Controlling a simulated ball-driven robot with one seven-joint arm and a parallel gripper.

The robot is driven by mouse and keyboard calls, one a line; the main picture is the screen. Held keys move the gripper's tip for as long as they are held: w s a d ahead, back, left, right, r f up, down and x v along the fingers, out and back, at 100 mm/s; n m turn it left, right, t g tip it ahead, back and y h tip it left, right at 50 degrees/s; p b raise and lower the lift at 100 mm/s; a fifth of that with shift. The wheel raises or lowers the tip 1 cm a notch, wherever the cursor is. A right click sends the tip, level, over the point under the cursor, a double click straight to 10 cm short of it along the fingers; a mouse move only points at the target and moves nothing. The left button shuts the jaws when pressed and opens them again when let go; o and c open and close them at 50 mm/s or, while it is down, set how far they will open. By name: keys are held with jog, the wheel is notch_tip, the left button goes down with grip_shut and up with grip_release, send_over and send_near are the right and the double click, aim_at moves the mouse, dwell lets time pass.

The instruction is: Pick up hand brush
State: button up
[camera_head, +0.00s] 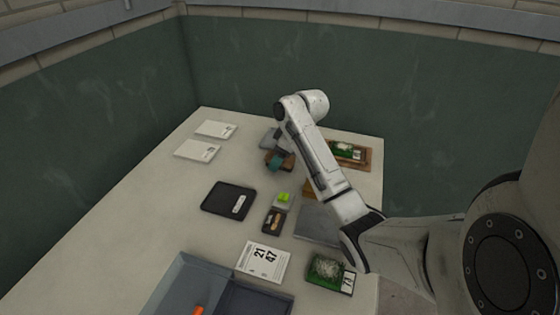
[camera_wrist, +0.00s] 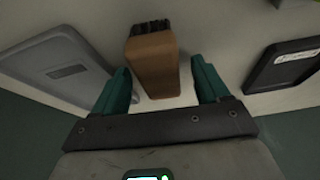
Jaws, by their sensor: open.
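The hand brush, a brown wooden block with dark bristles at its far end, shows in the wrist view (camera_wrist: 152,66). It lies between the two teal fingers of my open gripper (camera_wrist: 160,68), with a visible gap on each side. In the head view, my gripper (camera_head: 276,163) is low over the far part of the table, and the brown brush (camera_head: 287,162) shows in part beside the teal finger. My arm and gripper hide some of it there. I cannot tell the exact height of the fingers above the table.
A grey tray (camera_wrist: 62,66) lies left of the brush and a black tray (camera_wrist: 287,62) lies right. The head view shows white cards (camera_head: 196,149), a green-topped block (camera_head: 283,198), turf samples (camera_head: 330,272) and a blue-grey bin (camera_head: 180,280).

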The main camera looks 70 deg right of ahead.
jog(key=shift+w+f, duration=0.1)
jog(key=shift+f, duration=0.3)
dwell(0.3)
jog(key=c, duration=1.1)
jog(key=shift+r, duration=0.1)
notch_tip(320, 180, up, 4)
jog(key=shift+s+a+r+p, duration=0.7)
jog(key=shift+s+r+p, duration=1)
jog(key=shift+s, duration=0.55)
jog(key=shift+s+a+r+p, duration=0.65)
jog(key=shift+s+r+p, duration=0.75)
jog(key=shift+s+p, duration=0.65)
jog(key=shift+s+a+r+p, duration=0.7)
jog(key=shift+s+r+p, duration=0.9)
jog(key=shift+s, duration=0.8)
jog(key=shift+f, duration=0.1)
